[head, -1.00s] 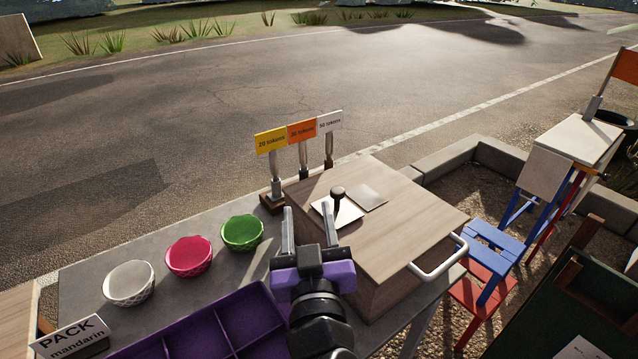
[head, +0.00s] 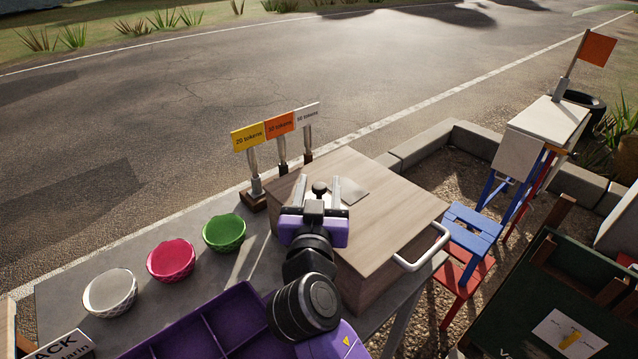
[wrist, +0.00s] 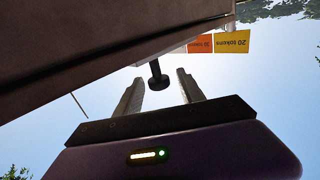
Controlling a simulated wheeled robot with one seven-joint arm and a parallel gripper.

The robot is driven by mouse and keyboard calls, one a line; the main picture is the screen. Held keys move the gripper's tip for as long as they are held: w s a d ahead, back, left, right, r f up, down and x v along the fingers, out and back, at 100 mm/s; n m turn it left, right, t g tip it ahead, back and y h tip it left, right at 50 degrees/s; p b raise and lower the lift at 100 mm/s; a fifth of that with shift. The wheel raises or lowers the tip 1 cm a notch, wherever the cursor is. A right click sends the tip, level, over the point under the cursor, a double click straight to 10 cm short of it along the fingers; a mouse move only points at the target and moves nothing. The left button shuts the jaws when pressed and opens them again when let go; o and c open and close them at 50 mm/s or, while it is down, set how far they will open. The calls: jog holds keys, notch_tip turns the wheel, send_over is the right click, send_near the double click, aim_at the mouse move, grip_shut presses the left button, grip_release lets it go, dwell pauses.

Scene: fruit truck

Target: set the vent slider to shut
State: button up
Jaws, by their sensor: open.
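The vent slider's dark round knob (head: 319,187) stands on top of the wooden box. A light metal plate (head: 350,191) lies flat to the right of the knob. My gripper (head: 320,183) is open over the box top, with one finger to each side of the knob. In the wrist view the knob (wrist: 158,80) on its short stem shows between the two fingertips (wrist: 160,77), with a gap to each finger. The slider's base under the knob is mostly hidden by my gripper.
The wooden box (head: 385,222) has a white handle (head: 424,250) at its right front. Price signs (head: 279,124) stand behind it. White (head: 110,292), pink (head: 171,260) and green (head: 224,233) bowls and a purple divided tray (head: 205,325) are to the left.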

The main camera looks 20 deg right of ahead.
jog(key=shift+w+d, duration=0.1)
jog(key=shift+w, duration=0.1)
jog(key=shift+c, duration=0.5)
grip_shut()
jog(key=shift+d, duration=0.1)
dwell(0.8)
